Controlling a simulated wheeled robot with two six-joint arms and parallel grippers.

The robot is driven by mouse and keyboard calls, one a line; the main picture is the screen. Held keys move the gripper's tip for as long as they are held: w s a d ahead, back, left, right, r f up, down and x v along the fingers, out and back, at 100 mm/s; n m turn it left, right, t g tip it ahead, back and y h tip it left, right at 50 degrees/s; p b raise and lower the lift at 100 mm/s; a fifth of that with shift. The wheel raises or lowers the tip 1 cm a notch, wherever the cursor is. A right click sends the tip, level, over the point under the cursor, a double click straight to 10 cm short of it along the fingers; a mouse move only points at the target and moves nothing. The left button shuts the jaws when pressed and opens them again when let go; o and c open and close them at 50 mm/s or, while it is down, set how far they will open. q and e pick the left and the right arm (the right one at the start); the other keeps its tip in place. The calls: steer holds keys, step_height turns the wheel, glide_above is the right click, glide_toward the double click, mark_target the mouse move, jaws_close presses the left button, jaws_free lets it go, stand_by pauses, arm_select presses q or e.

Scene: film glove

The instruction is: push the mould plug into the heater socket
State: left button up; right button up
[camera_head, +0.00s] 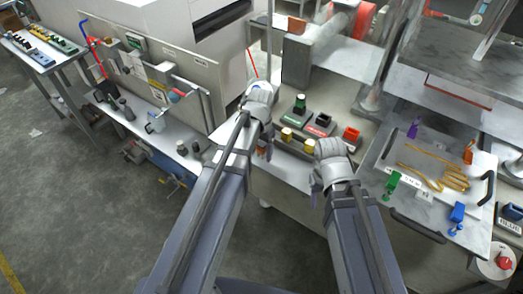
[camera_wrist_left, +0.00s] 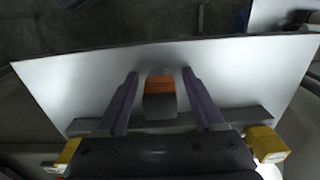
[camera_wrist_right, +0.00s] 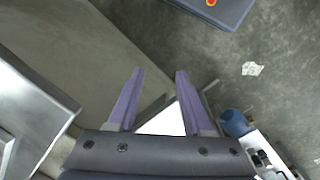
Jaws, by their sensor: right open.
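An orange and dark grey plug-like piece (camera_wrist_left: 159,98) sits between the spread fingers of my left gripper (camera_wrist_left: 160,78) in the left wrist view, with a gap on each side. In the head view, my left gripper (camera_head: 262,150) is at the front edge of the central bench, and the orange shows beside its fingers. I cannot tell whether this piece is the mould plug.
Green-topped (camera_head: 299,104) and red-labelled (camera_head: 320,124) blocks stand on the bench behind yellow pieces (camera_head: 286,135). A plate with a yellow hand-shaped form (camera_head: 440,182) and coloured clamps lies at right. A blue-labelled block (camera_head: 510,220) is at far right. Grey floor is open at lower left.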

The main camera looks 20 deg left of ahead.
mark_target(261, 144)
arm_select(q)
jaws_close()
stand_by(0.3)
steer(key=shift+r, duration=0.15)
step_height(261, 144, up, 10)
steer(key=p, duration=1)
steer(key=shift+f, duration=0.2)
